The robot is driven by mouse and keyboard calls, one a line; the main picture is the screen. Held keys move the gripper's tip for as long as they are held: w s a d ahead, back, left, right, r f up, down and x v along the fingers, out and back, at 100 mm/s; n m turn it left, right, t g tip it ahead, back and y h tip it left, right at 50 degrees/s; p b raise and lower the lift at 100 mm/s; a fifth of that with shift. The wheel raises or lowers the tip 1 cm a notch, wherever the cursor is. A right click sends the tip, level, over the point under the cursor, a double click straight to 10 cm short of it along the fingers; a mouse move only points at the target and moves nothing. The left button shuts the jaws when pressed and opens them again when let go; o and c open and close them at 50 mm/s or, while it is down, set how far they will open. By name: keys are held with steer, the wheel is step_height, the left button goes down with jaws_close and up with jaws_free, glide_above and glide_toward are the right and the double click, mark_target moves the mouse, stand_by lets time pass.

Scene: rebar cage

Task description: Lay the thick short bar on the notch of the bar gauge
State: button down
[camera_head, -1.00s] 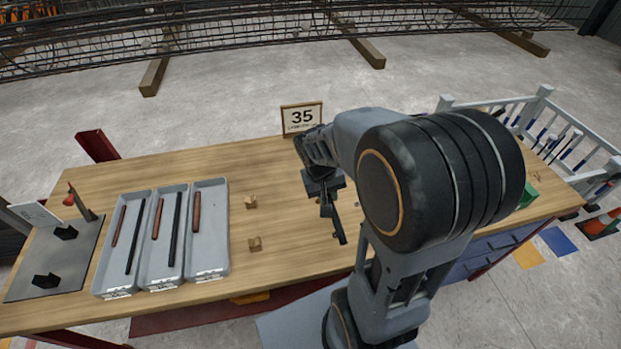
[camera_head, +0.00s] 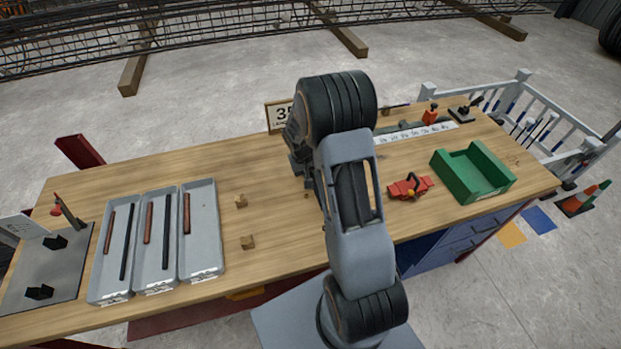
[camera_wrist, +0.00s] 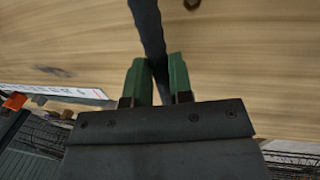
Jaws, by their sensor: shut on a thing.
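My gripper (camera_wrist: 160,75) has its green fingers shut on a dark bar (camera_wrist: 148,28) in the wrist view. The bar runs up from between the fingers, and its far end is cut off by the picture edge. In the head view my arm hides the gripper and the bar. I cannot tell for certain which fixture is the bar gauge. A white numbered strip (camera_head: 416,132) lies at the back right of the bench, with an orange block (camera_head: 430,115) by it. A grey plate (camera_head: 62,275) with two black blocks lies at the far left.
Three grey trays (camera_head: 201,262) with dark and reddish bars stand on the left. Two small wooden blocks (camera_head: 248,242) lie right of them. A red clamp-like tool (camera_head: 408,187) and a green bin (camera_head: 490,164) are at right.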

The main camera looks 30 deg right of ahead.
steer(key=shift+w+d+f+p, duration=0.15)
steer(key=shift+f+p, duration=0.1)
steer(key=shift+f, duration=0.35)
steer(key=shift+w+a+f+p, duration=0.1)
steer(key=shift+f+p, duration=0.1)
steer(key=shift+f, duration=1.05)
steer(key=shift+f, duration=0.15)
steer(key=c, duration=1)
jaws_free()
steer(key=shift+s, duration=0.1)
